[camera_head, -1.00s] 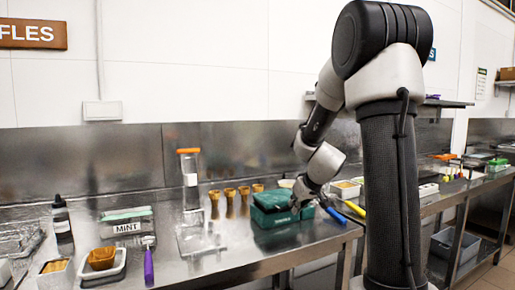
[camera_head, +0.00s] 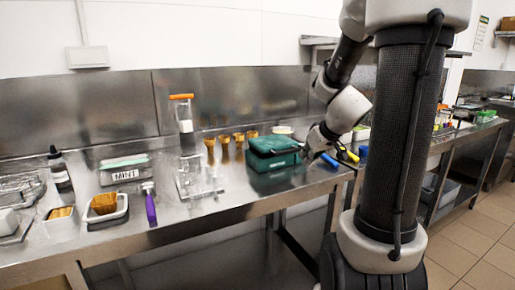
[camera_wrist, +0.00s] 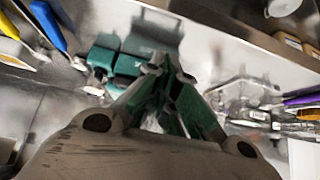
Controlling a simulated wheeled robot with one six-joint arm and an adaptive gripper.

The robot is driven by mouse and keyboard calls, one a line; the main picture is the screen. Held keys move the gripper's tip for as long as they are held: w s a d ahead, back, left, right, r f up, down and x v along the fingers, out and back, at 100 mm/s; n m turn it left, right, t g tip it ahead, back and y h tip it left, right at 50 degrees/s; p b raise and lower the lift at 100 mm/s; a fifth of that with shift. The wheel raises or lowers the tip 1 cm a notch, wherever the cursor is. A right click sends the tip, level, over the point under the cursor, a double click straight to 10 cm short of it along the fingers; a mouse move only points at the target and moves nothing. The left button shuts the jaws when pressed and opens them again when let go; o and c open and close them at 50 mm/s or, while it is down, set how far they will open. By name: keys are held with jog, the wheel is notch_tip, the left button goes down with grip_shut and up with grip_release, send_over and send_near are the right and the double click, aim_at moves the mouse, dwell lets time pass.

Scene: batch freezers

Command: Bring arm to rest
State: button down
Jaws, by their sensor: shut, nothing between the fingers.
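My arm reaches from the column over the steel counter (camera_head: 225,205) in the head view. My gripper (camera_head: 312,153) is low, just right of a green lidded container (camera_head: 273,155); whether they touch is unclear. In the wrist view my gripper (camera_wrist: 172,68) has its fingers drawn together with nothing held between them. The green container also shows beyond the fingers in the wrist view (camera_wrist: 128,65).
Blue and yellow handled tools (camera_head: 329,160) lie right of the container. A clear dispenser with an orange top (camera_head: 182,110), a MINT tub (camera_head: 125,171) and a purple-handled scoop (camera_head: 150,208) are to the left.

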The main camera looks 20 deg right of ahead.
jog(key=s+a+r+g, duration=0.1)
jog(key=s+a+r, duration=0.1)
jog(key=s, duration=0.5)
jog(key=s+a+r+g, duration=0.1)
jog(key=s+a+r, duration=0.1)
jog(key=s+a, duration=0.3)
jog(key=s+a+r+g, duration=0.1)
jog(key=s+a, duration=0.3)
jog(key=s, duration=0.4)
jog(key=shift+s+a+r+g, duration=0.15)
jog(key=shift+s+r+g, duration=0.15)
jog(key=shift+r, duration=0.5)
